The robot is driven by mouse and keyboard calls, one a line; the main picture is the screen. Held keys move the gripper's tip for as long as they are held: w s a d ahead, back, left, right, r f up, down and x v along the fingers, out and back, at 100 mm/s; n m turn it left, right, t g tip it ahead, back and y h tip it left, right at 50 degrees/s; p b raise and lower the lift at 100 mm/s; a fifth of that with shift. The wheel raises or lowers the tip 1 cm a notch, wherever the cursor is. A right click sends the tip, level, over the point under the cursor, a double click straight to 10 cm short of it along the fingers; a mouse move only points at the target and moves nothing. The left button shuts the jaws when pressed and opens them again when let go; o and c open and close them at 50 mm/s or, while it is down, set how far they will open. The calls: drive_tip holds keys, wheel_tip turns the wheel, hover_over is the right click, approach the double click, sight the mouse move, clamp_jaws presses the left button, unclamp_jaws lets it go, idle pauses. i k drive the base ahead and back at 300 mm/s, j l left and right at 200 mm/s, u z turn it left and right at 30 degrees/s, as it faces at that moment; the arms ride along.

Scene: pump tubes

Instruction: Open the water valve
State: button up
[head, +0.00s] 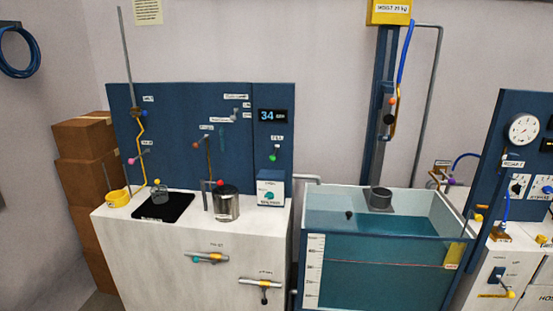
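Several valve-like fittings show in the head view, and their labels are mostly too small to read. On the white cabinet front, a yellow valve with a teal end (208,258) sits upper left, and a yellow valve with a black handle (262,285) sits lower right. A green-knobbed lever (274,155) is on the blue back panel, under a small label. A yellow lever with an orange end (497,294) is on the right-hand cabinet. I cannot tell which one is the water valve. My gripper is not in view.
A water-filled tank (325,222) stands right of the white cabinet (128,232). A metal pot (226,205) and a black pad (180,208) are on the cabinet top. A blue hoist column (382,130) rises behind the tank. Brown boxes (85,180) are stacked at left.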

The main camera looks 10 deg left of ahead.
sight(268, 195)
drive_tip(key=i+j+u, duration=0.1)
drive_tip(key=i+u, duration=0.3)
drive_tip(key=i, duration=0.15)
drive_tip(key=i+u, duration=0.35)
drive_tip(key=i, duration=0.2)
drive_tip(key=i+l+u, duration=0.4)
drive_tip(key=i, duration=0.15)
drive_tip(key=j, duration=0.1)
